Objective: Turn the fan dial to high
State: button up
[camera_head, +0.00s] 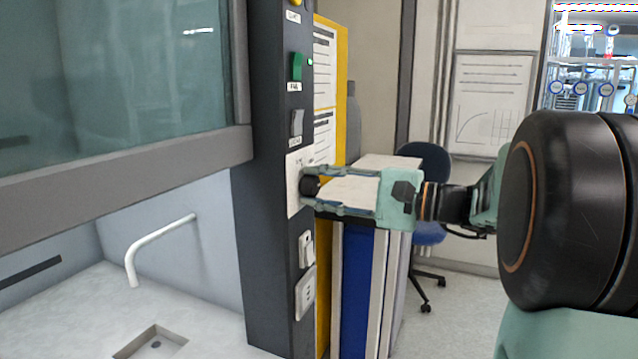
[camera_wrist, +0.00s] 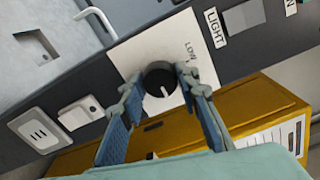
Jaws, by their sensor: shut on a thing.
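The fan dial (camera_head: 309,186) is a round black knob on a white plate (camera_head: 294,204) on the dark post of the fume hood. In the wrist view the dial (camera_wrist: 160,82) shows a white pointer line, and the word LOW is printed on the plate (camera_wrist: 130,55) beside it. My gripper (camera_head: 312,188) reaches in from the right, and its two fingers are shut on the dial, one on either side. In the wrist view the fingertips of my gripper (camera_wrist: 158,90) touch the dial's sides. Any other dial markings are hidden or too small to read.
Above the dial are a grey light switch (camera_head: 297,123) and a green switch (camera_head: 296,67). Below it are a white switch (camera_head: 306,249) and a socket (camera_head: 305,292). A yellow cabinet (camera_head: 342,60) stands close behind the post. The hood's glass sash (camera_head: 120,70) is at left.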

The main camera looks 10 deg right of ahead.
dwell(0.3)
jog(key=o, duration=1.2)
jog(key=shift+c, duration=0.2)
jog(key=v, duration=1.2)
